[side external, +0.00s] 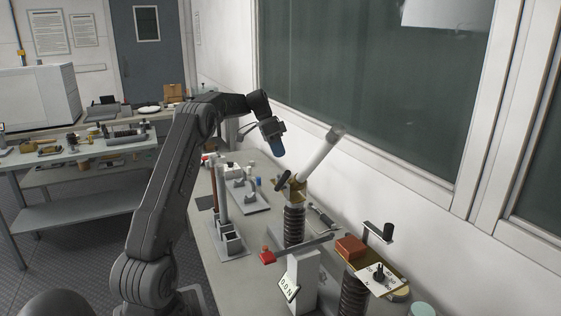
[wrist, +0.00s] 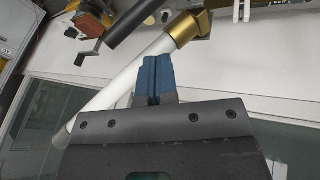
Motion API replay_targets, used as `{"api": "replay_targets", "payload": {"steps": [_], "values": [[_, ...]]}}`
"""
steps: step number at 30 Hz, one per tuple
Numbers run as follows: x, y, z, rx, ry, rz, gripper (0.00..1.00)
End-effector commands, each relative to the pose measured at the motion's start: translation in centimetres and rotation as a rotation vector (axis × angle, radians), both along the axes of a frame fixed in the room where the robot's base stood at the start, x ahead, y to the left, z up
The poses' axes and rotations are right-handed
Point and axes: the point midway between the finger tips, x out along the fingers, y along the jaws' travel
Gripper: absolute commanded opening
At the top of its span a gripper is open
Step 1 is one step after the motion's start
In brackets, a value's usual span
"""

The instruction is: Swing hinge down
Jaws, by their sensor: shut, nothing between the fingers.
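The hinged piece is a white tube (side external: 316,157) with a grey far end. It is tilted up to the right from a brass fitting (side external: 293,188) on top of a black ribbed post (side external: 293,224). My gripper (side external: 277,148) has blue fingers and is up and left of the tube. In the wrist view my shut fingers (wrist: 153,72) appear beside and partly over the white tube (wrist: 115,92), which runs diagonally to the brass fitting (wrist: 190,30). I cannot tell whether the fingers touch the tube. Nothing shows between them.
A second ribbed post (side external: 353,296) stands at the front right, near a red-brown block (side external: 350,247) and a black-handled crank (side external: 378,240). A white stand (side external: 302,280) with a display and a red-ended bar (side external: 268,257) is in front. The wall and window are close on the right.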

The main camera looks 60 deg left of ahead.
Motion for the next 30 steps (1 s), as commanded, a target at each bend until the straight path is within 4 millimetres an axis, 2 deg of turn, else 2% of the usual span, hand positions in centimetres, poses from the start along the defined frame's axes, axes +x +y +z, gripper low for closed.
{"api": "replay_targets", "payload": {"steps": [6,12,30], "values": [[-0.4,-2.0,-1.1,0.000,0.000,0.000,0.00],[-0.7,-3.1,-1.8,0.001,-0.001,0.000,0.00],[-0.8,-3.6,-2.0,0.015,0.000,-0.001,0.00]]}}
